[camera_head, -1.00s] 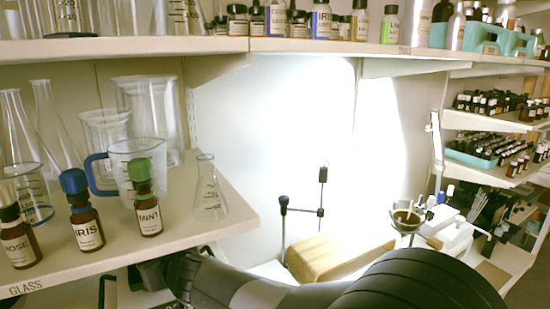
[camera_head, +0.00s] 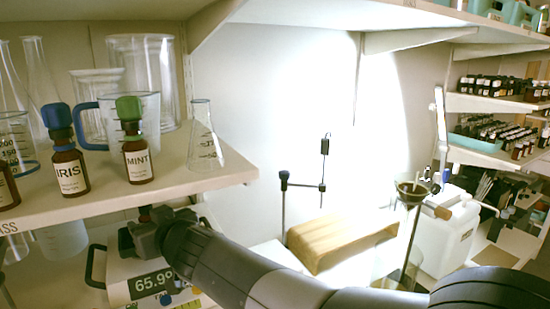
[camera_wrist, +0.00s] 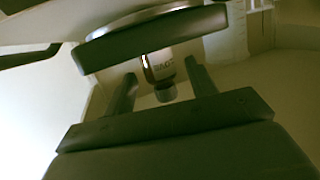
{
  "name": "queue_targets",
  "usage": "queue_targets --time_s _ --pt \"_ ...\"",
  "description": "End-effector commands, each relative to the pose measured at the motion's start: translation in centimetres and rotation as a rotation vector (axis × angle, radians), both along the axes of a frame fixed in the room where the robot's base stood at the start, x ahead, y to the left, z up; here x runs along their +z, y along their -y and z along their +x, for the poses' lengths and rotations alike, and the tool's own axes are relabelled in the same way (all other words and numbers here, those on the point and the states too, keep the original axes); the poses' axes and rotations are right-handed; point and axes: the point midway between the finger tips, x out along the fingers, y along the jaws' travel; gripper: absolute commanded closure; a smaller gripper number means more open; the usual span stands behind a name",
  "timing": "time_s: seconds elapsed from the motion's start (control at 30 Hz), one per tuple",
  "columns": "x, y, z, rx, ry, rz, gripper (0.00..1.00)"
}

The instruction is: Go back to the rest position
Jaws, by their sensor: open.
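My gripper (camera_head: 150,232) is under the left shelf, in front of the white scale (camera_head: 125,270) whose display reads about 65.9. In the wrist view my gripper (camera_wrist: 162,90) is open, its two fingers spread. A small labelled bottle (camera_wrist: 158,66) shows in the gap between them, upside down in this picture. I cannot tell whether the fingers touch it or how far beyond them it is. Its label is too blurred to read. A small reddish-brown part shows just above the gripper in the head view.
The shelf (camera_head: 195,187) above my gripper holds an IRIS bottle (camera_head: 68,170) with a blue cap, a MINT bottle (camera_head: 137,160) with a green cap, beakers and a flask (camera_head: 204,145). A wooden block (camera_head: 340,238) and a funnel stand (camera_head: 412,192) are to the right.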

Motion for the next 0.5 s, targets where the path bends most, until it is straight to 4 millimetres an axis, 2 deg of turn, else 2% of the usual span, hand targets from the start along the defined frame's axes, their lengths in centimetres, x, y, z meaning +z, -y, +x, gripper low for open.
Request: queue_targets --time_s 0.03,0.5 --pt "-0.47 0.07 -0.05 0.000 0.007 0.008 0.46" --pt "-0.58 0.34 -0.34 0.000 0.071 0.071 0.46"
